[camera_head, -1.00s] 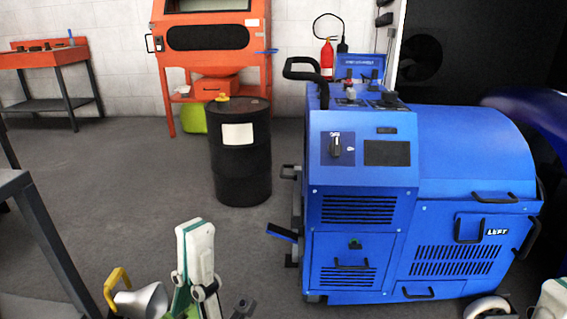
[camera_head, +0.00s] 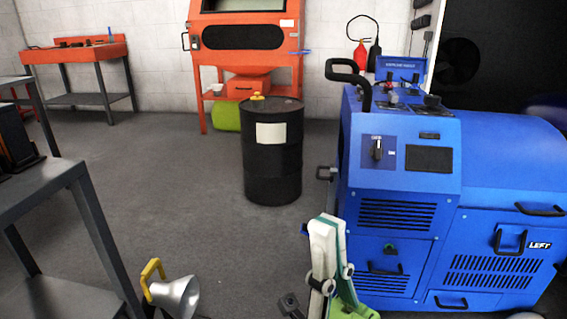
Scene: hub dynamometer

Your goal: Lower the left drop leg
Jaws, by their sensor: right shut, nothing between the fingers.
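The blue dynamometer unit (camera_head: 467,217) marked LEFT stands at the right. Small grey hardware (camera_head: 325,173) sticks out from its left side. I cannot tell for certain which part is the left drop leg; the low area on that side is behind my right gripper. My right gripper (camera_head: 328,222), white and green, is at bottom centre, in front of the unit's lower left corner in the picture. Its fingers are together and hold nothing. Whether it touches the unit cannot be told. My left gripper is not seen.
A black drum (camera_head: 273,165) stands left of the unit. A grey table (camera_head: 68,178) and a lamp with a yellow handle (camera_head: 175,297) are at the near left. An orange cabinet (camera_head: 245,70) is behind. Floor is clear between table and drum.

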